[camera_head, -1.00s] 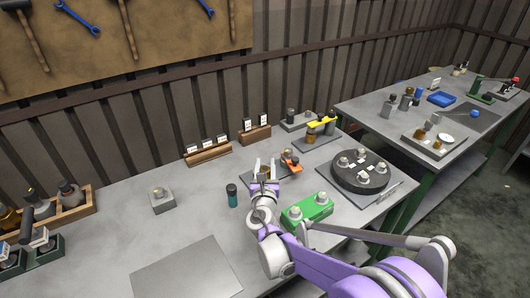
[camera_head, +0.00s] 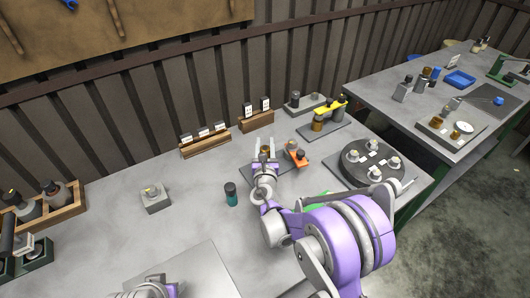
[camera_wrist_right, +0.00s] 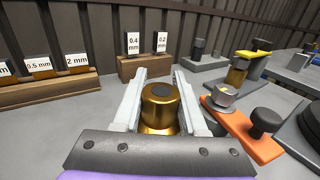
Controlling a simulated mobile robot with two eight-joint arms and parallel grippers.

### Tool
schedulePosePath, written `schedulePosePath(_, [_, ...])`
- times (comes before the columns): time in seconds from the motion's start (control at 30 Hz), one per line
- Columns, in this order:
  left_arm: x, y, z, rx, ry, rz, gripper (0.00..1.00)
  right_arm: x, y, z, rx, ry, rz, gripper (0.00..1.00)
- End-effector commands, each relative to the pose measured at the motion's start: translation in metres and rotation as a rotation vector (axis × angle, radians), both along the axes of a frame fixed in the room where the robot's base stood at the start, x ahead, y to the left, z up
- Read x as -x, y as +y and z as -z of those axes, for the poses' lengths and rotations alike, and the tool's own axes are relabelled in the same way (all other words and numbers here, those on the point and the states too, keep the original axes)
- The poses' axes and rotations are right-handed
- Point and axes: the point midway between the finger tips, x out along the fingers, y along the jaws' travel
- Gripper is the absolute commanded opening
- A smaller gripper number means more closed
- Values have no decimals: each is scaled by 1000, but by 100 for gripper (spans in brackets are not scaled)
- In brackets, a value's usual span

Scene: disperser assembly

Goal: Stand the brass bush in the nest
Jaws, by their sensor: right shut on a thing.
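My right gripper (camera_head: 265,145) points away from me over the dark plate by the orange clamp (camera_head: 297,155). In the right wrist view its two pale fingers are shut on the brass bush (camera_wrist_right: 160,107), one on each side. The bush is upright, with a dark round centre on top and a wider foot. The bush also shows small between the fingers in the head view (camera_head: 266,152). The orange clamp (camera_wrist_right: 245,130) with its black knob is just right of the fingers. The gripper hides what is under the bush, so I cannot tell whether it touches the nest. My left gripper's fingers are not seen.
Wooden blocks with labelled cards (camera_head: 205,146) stand behind. A yellow-topped fixture (camera_head: 325,112) and a dark round plate with several pieces (camera_head: 371,162) are to the right. A teal bottle (camera_head: 231,194) stands left of my right arm. A green box (camera_head: 318,199) is mostly hidden by that arm.

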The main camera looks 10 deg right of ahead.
Motion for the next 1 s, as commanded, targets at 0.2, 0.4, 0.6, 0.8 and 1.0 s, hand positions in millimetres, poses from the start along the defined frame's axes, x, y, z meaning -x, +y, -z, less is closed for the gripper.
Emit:
schedulePosePath(0.2, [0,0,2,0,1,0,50,0,0,30,1,0,1,0])
schedulePosePath(0.4, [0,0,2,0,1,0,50,0,0,34,1,0,0,0])
schedulePosePath(0.6, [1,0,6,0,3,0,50,0,0,38,1,0,0,0])
schedulePosePath(0.8, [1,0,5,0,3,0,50,0,0,37,0,0,0,71])
schedulePosePath(1.0, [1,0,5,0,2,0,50,0,0,37,0,0,0,71])
